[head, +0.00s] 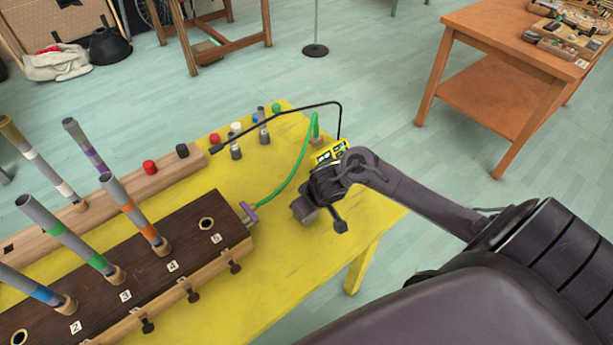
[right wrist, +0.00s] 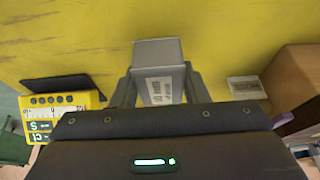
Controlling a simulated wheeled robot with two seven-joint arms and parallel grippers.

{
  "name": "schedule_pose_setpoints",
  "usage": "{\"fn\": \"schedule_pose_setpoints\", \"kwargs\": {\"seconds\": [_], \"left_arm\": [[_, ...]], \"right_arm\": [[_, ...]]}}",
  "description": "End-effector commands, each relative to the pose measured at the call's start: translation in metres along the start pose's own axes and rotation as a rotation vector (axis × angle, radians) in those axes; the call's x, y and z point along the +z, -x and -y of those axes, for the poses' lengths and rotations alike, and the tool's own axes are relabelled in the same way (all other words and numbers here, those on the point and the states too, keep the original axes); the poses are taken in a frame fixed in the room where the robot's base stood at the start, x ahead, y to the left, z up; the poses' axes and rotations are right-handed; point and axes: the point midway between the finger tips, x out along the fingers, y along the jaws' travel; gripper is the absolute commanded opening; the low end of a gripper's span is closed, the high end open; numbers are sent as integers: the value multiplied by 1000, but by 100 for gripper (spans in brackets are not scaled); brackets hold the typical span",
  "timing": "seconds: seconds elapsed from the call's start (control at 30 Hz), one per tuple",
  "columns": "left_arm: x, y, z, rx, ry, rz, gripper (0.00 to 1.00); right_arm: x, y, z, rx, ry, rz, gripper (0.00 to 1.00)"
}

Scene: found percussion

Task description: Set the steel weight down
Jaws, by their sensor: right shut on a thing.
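The steel weight (right wrist: 157,52) is a grey block with a pale printed label, in the middle of the right wrist view. My right gripper (right wrist: 158,85) is shut on it, one finger on each side. In the head view my right gripper (head: 308,208) is low over the right part of the yellow table (head: 335,237), with the weight mostly hidden by the dark gripper. I cannot tell whether the weight touches the table. My left gripper is not in view.
A yellow meter (head: 332,151) stands just behind my gripper, near a thin black boom and a green hose (head: 292,175). A dark wooden board (head: 190,235) with upright tubes lies to the left. Bare yellow tabletop lies in front of the gripper.

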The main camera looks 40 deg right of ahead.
Motion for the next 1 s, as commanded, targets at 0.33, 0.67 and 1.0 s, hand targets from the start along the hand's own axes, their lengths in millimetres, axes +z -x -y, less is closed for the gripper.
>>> {"fn": "schedule_pose_setpoints", "kwargs": {"seconds": [0.33, 0.67, 1.0], "left_arm": [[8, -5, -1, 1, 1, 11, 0], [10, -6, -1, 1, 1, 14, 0], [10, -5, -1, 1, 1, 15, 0]], "right_arm": [[4, -13, 0, 0, 0, -4, 9], [6, -17, 0, 0, 1, -1, 58], [5, -15, 0, 0, 1, -2, 62]]}}
